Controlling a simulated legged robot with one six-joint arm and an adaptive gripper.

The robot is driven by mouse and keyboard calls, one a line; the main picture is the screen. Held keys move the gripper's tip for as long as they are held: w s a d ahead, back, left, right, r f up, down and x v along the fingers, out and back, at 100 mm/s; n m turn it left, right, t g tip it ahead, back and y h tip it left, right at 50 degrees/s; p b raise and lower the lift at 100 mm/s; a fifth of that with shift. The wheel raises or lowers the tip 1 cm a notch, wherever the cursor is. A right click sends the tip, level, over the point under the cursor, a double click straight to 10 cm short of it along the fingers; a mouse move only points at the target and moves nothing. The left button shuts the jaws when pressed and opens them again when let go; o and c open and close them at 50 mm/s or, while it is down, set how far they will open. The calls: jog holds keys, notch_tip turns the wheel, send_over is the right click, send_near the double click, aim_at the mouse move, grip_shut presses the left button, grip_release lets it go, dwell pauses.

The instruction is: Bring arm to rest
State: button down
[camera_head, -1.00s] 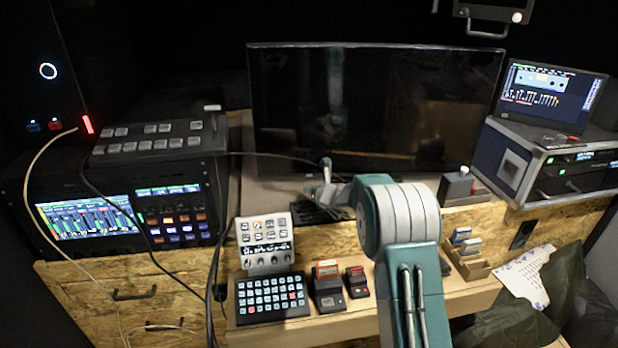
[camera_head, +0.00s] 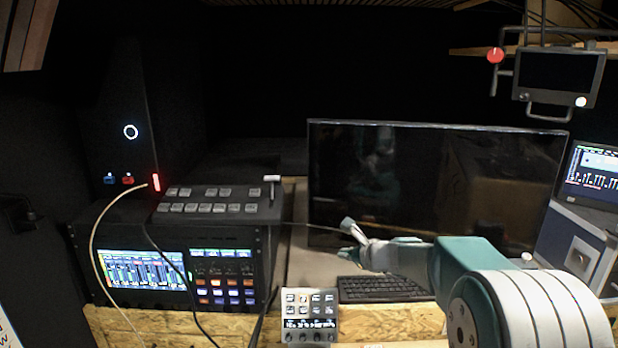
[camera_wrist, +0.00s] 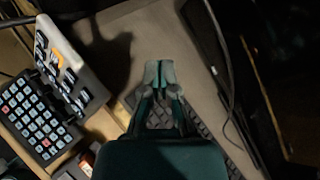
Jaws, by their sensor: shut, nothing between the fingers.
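My gripper (camera_head: 350,228) is in front of the lower left part of the dark monitor (camera_head: 420,180), above the desk. In the wrist view, my gripper (camera_wrist: 159,72) has its two fingertips together with nothing between them. The black keyboard (camera_head: 385,288) lies on the desk below and behind my arm. It also shows partly behind the fingers in the wrist view. My arm reaches in from the lower right of the head view.
A black rack unit with lit screens (camera_head: 140,275) stands at the left, with a button panel (camera_head: 215,205) on top. A white control box (camera_head: 310,312) sits at the desk's front. A black button pad (camera_wrist: 38,122) is beside it. A small screen (camera_head: 556,75) hangs at upper right. Cables hang at left.

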jog(key=s+a+r+n+g+h, duration=0.1)
jog(key=s+r+n+g, duration=0.15)
jog(key=s+n, duration=0.55)
jog(key=s+a+r+n+g, duration=0.1)
jog(key=s+r+n, duration=0.25)
jog(key=s, duration=0.95)
jog(key=s+d+f+n+h, duration=0.2)
jog(key=s+d+n+h, duration=0.1)
jog(key=s, duration=0.7)
jog(key=s+d+f+n+g+h, duration=0.1)
jog(key=s+d+f+n+h, duration=0.1)
jog(key=s+d+n, duration=0.3)
jog(key=s+n+h, duration=0.1)
jog(key=s+n, duration=0.2)
jog(key=s, duration=0.1)
jog(key=shift+s, duration=0.35)
jog(key=shift+n, duration=0.25)
